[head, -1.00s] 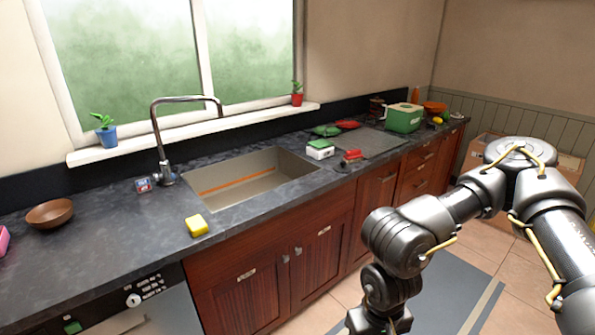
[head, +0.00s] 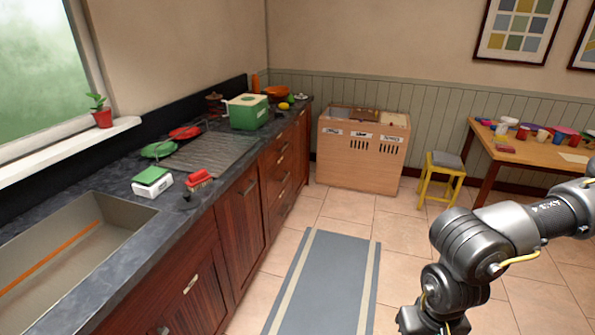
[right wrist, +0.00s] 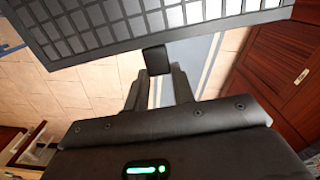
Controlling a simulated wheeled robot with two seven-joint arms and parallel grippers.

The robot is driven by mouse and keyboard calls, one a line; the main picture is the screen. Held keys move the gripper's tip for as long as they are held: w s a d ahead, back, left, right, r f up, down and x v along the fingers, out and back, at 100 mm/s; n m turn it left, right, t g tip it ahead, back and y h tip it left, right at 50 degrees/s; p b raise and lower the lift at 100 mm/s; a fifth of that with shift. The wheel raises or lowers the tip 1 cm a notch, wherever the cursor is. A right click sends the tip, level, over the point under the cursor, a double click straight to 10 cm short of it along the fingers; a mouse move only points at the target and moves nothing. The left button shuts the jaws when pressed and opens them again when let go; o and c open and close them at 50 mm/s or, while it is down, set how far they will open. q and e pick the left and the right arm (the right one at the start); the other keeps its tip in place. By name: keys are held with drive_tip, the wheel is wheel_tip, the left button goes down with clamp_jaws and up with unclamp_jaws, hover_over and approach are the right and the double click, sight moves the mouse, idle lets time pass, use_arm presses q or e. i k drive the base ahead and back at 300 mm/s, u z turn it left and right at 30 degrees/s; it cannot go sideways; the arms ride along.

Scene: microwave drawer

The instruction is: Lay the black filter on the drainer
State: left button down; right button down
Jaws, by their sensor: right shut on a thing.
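The black filter (right wrist: 150,22) is a dark panel with a grid of square cells, across the top of the right wrist view. My right gripper (right wrist: 158,82) is shut on a small dark tab at its near edge. The filter is cut off by the frame, and the floor shows behind it. In the head view my right arm is at the lower right, with its gripper and the filter out of frame. The drainer (head: 222,152) is a grey ridged surface on the counter, right of the sink. Its middle looks bare. My left gripper is in neither view.
A white-and-green box (head: 152,183) and a red brush (head: 198,180) lie near the drainer's front left. Green (head: 158,149) and red (head: 185,132) items lie along its back edge. A green container (head: 248,112) stands beyond. Open floor with a grey mat (head: 325,285) lies before the cabinets.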

sight(214, 150)
drive_tip(key=z, duration=0.35)
drive_tip(key=i, duration=1.8)
drive_tip(key=u, duration=0.5)
drive_tip(key=i, duration=1.1)
drive_tip(key=u, duration=1.45)
drive_tip(key=i, duration=0.55)
drive_tip(key=u, duration=0.45)
